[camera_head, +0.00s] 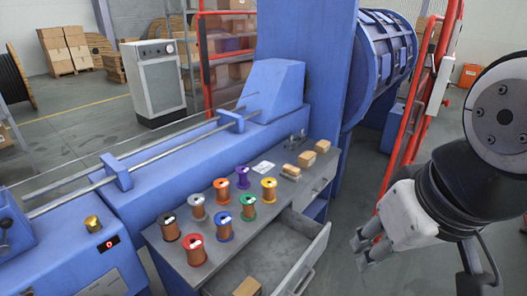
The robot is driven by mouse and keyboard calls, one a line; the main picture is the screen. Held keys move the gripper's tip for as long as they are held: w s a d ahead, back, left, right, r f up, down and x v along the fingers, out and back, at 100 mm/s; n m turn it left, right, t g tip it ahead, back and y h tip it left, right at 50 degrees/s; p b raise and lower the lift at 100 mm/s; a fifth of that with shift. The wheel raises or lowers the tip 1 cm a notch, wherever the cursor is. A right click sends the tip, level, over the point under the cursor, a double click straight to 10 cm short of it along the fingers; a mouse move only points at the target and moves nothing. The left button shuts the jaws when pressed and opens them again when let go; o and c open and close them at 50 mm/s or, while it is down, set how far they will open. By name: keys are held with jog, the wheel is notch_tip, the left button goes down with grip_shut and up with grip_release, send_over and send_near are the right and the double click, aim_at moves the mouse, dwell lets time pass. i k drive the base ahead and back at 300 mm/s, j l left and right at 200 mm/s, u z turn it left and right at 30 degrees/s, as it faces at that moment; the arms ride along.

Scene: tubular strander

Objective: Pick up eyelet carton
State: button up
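Small brown cartons are in view, and I cannot tell from their faces which one is the eyelet carton. One carton (247,287) lies in the open drawer (312,262) at the bottom, cut off by the picture's lower edge. Other small cartons stand in a row at the right end of the grey bench top: a near one (290,170), a middle one (306,159) and a far one (322,146). My gripper (361,251) is at the right, beyond the drawer's right side. Its fingers point left and look apart, with nothing between them.
Several coloured wire spools (222,225) stand on the bench top (170,262), left of the cartons. The blue strander machine (275,85) rises behind. A red ladder frame (405,140) stands behind my arm. Open floor (345,200) lies between bench and gripper.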

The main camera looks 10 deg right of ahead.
aim_at(306, 160)
jog(key=i+l+u, duration=0.1)
jog(key=i+l, duration=0.35)
jog(key=l, duration=0.2)
jog(key=i+l+u, duration=0.15)
jog(key=l, duration=0.2)
jog(key=i+l+u, duration=0.1)
jog(key=i+l, duration=0.15)
jog(key=i+l+u, duration=0.1)
jog(key=l, duration=0.35)
jog(key=i+l, duration=0.25)
jog(key=l, duration=0.15)
jog(key=i+l+u, duration=0.15)
jog(key=l, duration=0.25)
jog(key=i+l+u, duration=0.1)
jog(key=l, duration=0.3)
jog(key=i, duration=0.05)
